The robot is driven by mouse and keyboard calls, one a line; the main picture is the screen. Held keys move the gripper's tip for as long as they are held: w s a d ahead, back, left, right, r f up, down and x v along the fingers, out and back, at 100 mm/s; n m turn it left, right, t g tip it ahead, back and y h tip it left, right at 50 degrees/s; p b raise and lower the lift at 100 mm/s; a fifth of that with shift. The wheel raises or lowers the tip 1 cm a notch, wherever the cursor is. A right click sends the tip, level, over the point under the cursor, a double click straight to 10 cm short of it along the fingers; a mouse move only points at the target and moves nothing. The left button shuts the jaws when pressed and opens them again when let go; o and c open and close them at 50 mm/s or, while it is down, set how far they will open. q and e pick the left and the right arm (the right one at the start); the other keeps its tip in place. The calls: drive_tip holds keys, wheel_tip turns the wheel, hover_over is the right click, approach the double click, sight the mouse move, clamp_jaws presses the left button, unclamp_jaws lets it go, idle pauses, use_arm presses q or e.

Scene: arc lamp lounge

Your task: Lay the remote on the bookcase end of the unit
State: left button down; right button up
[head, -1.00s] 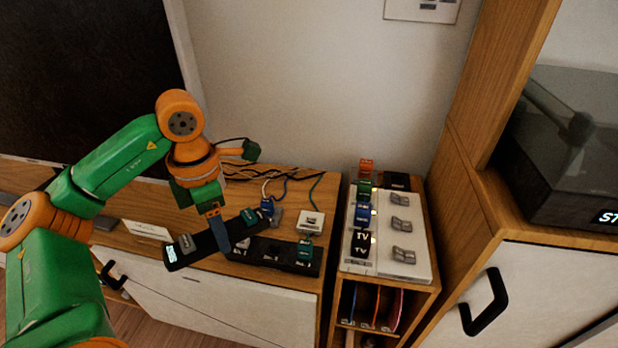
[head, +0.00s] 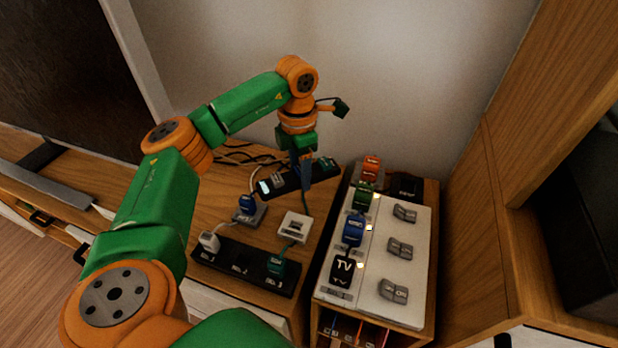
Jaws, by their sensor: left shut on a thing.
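My left gripper (head: 304,170) is shut on the remote (head: 288,182), a long dark bar with a pale patch at its left end and a teal block at its right end. It is over the back part of the wooden unit (head: 205,185), near the wall. The fingers hide the remote's middle. I cannot tell whether it touches anything below. The unit's right end has a narrow section with upright coloured spines (head: 350,328) inside; a white switch panel (head: 405,270) covers much of its top. My right gripper is not in view.
A black power strip (head: 225,262) with plugs lies at the unit's front edge. Coloured labelled blocks (head: 354,230) line the panel's left side. Tall wooden furniture (head: 500,200) bounds the right.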

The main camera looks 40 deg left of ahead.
sight(310, 194)
use_arm(q)
drive_tip(key=w+f, duration=0.1)
drive_tip(key=f, duration=0.1)
drive_tip(key=w+f, duration=0.1)
drive_tip(key=shift+w+d+f, duration=0.15)
drive_tip(key=shift+w+d, duration=0.15)
wheel_tip(310, 194, down, 3)
drive_tip(key=shift+r+b, duration=0.1)
drive_tip(key=shift+b, duration=0.55)
drive_tip(key=shift+f, duration=0.3)
drive_tip(key=shift+r, duration=0.1)
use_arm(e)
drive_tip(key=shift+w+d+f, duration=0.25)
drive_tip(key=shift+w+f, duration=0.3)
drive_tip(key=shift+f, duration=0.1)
use_arm(q)
drive_tip(key=shift+c, duration=0.9)
unclamp_jaws()
